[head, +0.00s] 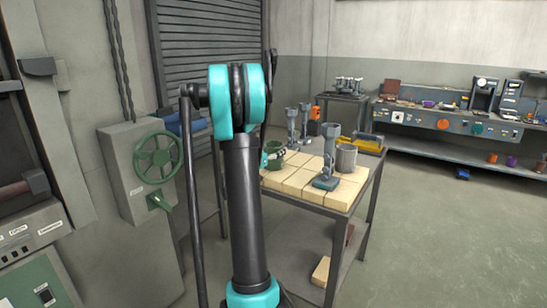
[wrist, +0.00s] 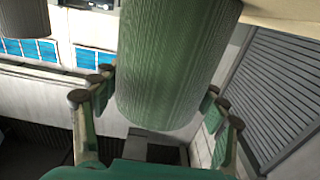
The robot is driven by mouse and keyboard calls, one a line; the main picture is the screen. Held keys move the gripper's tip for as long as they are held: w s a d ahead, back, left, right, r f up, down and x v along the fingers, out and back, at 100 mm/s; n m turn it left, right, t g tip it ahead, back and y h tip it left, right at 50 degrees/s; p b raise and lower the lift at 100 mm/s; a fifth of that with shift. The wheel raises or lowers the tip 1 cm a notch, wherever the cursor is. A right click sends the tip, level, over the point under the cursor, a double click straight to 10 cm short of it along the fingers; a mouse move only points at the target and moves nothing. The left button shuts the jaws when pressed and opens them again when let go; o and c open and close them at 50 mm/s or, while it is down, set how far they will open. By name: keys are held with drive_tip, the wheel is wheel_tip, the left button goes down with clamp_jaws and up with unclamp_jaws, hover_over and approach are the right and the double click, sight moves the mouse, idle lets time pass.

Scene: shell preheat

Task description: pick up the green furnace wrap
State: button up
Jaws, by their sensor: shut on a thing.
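The green furnace wrap (wrist: 175,62) is a ribbed, dull green cylinder filling the upper middle of the wrist view. My gripper (wrist: 160,99) has its fingers on both sides of it and is shut on it. In the head view the wrap (head: 275,148) shows at the left part of the tiled cart top (head: 318,190), just right of my arm. My arm hides most of the gripper there. I cannot tell whether the wrap touches the tiles.
A grey cylinder (head: 346,159) and a grey stand-like piece (head: 328,165) are on the cart's right side. More grey pieces (head: 304,120) stand behind. A green handwheel (head: 158,157) is on the left cabinet. A workbench (head: 440,122) lines the back wall.

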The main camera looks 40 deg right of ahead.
drive_tip(key=shift+c, duration=0.5)
wheel_tip(320, 180, up, 19)
wheel_tip(320, 180, up, 11)
drive_tip(key=m+g+h, duration=0.1)
drive_tip(key=m+g, duration=0.5)
drive_tip(key=g, duration=0.3)
hover_over(328, 158)
drive_tip(key=w+d, duration=0.2)
drive_tip(key=shift+d+f, duration=0.15)
drive_tip(key=shift+f, duration=13.45)
drive_tip(key=o, duration=1.2)
